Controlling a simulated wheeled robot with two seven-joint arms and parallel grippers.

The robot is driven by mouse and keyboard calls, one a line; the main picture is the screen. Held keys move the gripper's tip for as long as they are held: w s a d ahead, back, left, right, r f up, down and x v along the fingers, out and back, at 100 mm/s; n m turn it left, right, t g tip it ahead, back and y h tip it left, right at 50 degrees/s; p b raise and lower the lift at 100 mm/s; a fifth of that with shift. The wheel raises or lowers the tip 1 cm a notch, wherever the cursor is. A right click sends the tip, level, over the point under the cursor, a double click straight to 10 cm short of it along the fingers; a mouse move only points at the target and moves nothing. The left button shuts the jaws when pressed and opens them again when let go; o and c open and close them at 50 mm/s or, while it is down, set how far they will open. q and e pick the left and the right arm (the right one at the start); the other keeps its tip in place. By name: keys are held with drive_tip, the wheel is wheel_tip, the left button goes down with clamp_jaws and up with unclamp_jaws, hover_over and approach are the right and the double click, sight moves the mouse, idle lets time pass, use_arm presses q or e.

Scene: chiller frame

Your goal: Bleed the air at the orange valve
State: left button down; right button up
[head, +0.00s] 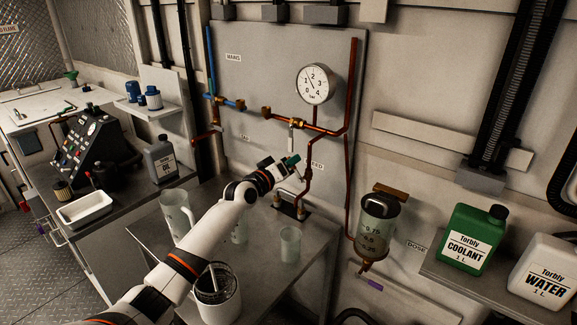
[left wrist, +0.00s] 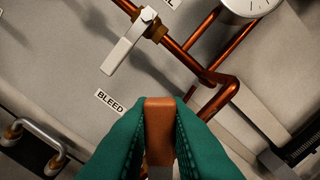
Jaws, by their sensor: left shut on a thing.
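My left gripper (head: 291,163) reaches to the copper piping on the wall panel, below the gauge. In the left wrist view its green fingers are shut on an orange block, which looks like the orange valve's handle (left wrist: 160,130). The valve's body is hidden behind the fingers. A BLEED label (left wrist: 109,102) is on the panel just left of the fingertips; in the head view my gripper partly covers it (head: 318,166). My right gripper is not in view.
A white lever (left wrist: 130,42) hangs from a valve on the copper pipe above; it also shows in the head view (head: 291,138). The round gauge (head: 315,84) is above. A jug (head: 176,214), beaker (head: 289,244) and coolant bottle (head: 472,238) stand around my arm.

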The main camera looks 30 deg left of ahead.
use_arm(q)
drive_tip(key=shift+d+r+m, duration=0.1)
drive_tip(key=shift+d+m, duration=0.1)
drive_tip(key=shift+m, duration=0.3)
drive_tip(key=c, duration=1.4)
unclamp_jaws()
drive_tip(key=shift+s, duration=0.1)
drive_tip(key=shift+s+a+b, duration=0.15)
drive_tip(key=shift+s+b, duration=0.2)
drive_tip(key=shift+s, duration=1.65)
drive_tip(key=shift+s+a+b, duration=0.2)
drive_tip(key=shift+s+b, duration=0.15)
drive_tip(key=shift+s, duration=1.6)
drive_tip(key=shift+s+a+b, duration=0.15)
drive_tip(key=shift+s+b, duration=0.2)
drive_tip(key=shift+s, duration=1.65)
drive_tip(key=shift+c, duration=0.3)
